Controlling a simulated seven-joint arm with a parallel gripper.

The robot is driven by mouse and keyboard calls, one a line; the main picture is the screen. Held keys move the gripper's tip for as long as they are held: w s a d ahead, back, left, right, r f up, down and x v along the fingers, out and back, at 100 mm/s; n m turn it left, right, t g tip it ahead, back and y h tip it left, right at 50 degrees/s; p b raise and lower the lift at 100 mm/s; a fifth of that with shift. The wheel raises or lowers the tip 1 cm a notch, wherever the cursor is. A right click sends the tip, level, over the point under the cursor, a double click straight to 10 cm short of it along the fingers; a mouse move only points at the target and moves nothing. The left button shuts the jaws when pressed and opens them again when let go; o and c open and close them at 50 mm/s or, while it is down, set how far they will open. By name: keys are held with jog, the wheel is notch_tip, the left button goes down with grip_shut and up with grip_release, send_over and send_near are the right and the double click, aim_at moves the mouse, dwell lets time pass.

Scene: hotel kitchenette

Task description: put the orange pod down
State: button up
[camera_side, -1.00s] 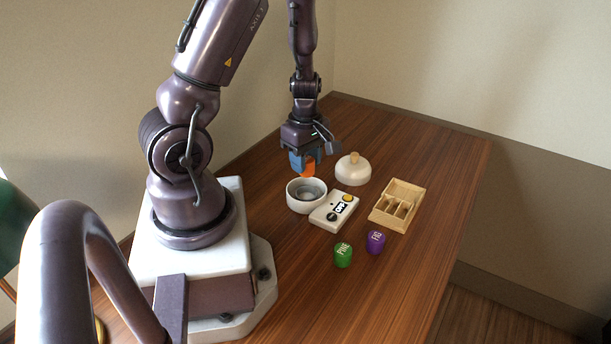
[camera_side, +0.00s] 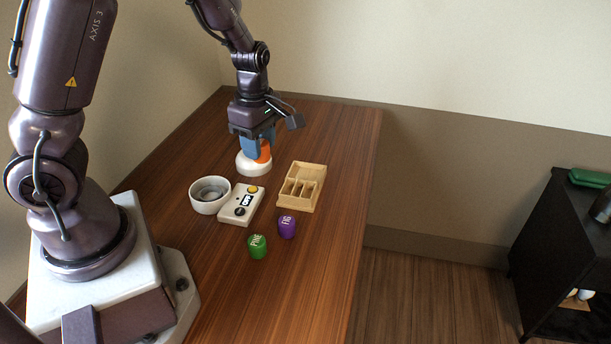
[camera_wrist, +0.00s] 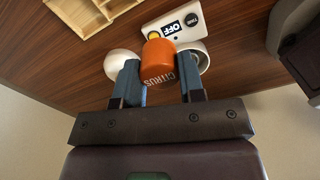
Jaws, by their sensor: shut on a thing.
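The orange pod (camera_side: 264,152), lettered "CITRUS" in the wrist view (camera_wrist: 158,62), is between the blue fingers of my gripper (camera_side: 259,148). My gripper is shut on it. In the side view it overlaps the white domed lid (camera_side: 252,168); I cannot tell how high above or behind the lid it is. The lid's knob is hidden behind the fingers and pod. In the wrist view the lid (camera_wrist: 120,63) shows left of the pod.
A white round bowl (camera_side: 210,207) and a white switch box (camera_side: 240,214) reading "OFF" in the wrist view stand nearby. A wooden compartment tray (camera_side: 318,180) is to the right. A purple pod (camera_side: 287,227) and green pod (camera_side: 257,254) stand in front. The table's right side (camera_side: 345,190) is clear.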

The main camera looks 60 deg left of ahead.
jog(key=w+a+f, duration=0.3)
jog(key=w+f, duration=0.1)
jog(key=w, duration=0.4)
send_over(305, 177)
jog(key=f, duration=0.5)
jog(key=shift+s+d+f, duration=0.1)
jog(key=shift+s+f, duration=0.1)
jog(key=shift+s, duration=0.05)
jog(key=shift+w+f, duration=0.1)
jog(key=shift+f, duration=0.1)
jog(key=shift+w+f, duration=0.15)
jog(key=shift+f, duration=1.45)
jog(key=shift+f, duration=0.15)
jog(key=o, duration=0.6)
jog(key=shift+o, duration=0.2)
